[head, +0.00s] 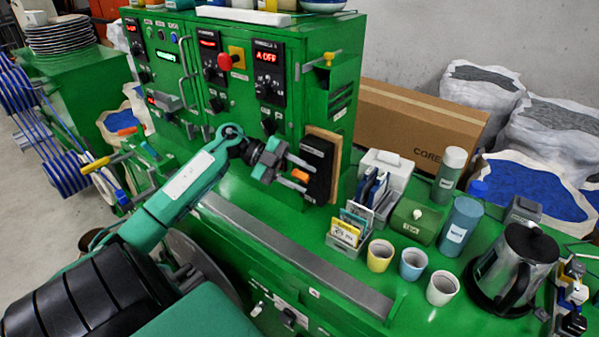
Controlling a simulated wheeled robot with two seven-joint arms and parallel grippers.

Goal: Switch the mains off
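A black switch box (322,160) is mounted on a wooden board at the right end of the green cabinet's front. An orange switch piece (300,175) sticks out from it toward my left gripper. My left gripper (302,175) is open, its two fingers apart above and below the orange piece. I cannot tell whether the fingers touch it or the box. The green control cabinet (190,110) also carries a red knob on a yellow plate (231,61) and lit red displays, one reading "A OFF" (267,57). No mains label is readable. My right gripper is not in view.
On the green bench right of the box stand a card holder (345,232), a green tin (416,220), several cups (411,263), bottles (460,226) and a kettle (508,262). A grey strip (290,255) runs along the front. Blue cable reels (60,170) stand at left.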

